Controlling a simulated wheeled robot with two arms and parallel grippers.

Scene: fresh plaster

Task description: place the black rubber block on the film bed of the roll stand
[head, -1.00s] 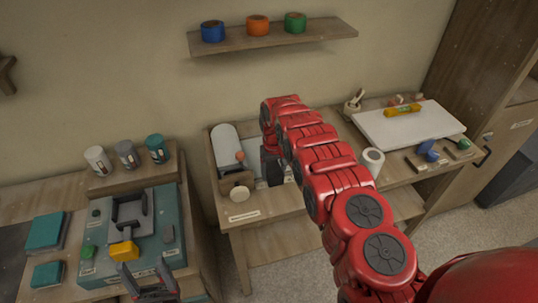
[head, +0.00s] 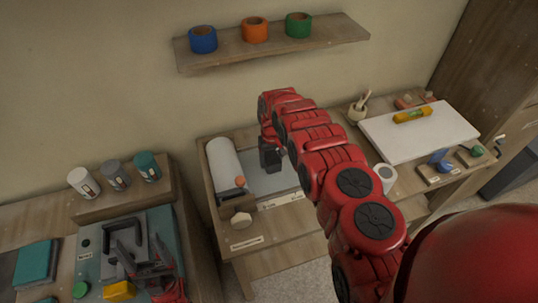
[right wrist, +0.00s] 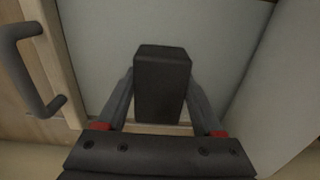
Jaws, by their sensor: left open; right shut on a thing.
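The roll stand (head: 258,229) is a wooden frame with a white roll (head: 223,165) on its left and a pale grey film bed (head: 277,184) beside it. My right gripper (right wrist: 162,100) is shut on the black rubber block (right wrist: 162,72), one finger on each side. The block is over the pale film bed in the right wrist view. I cannot tell whether it touches the bed. In the head view my red right arm hides part of the bed. My left gripper (head: 148,272) is open at the lower left, close to the dark handle of a teal machine.
The teal machine (head: 95,270) with a yellow block (head: 119,291) stands left of the roll stand. Several paint tins (head: 115,177) stand on a riser behind it. A white board (head: 420,133) lies at the right. A wall shelf (head: 270,47) holds tape rolls.

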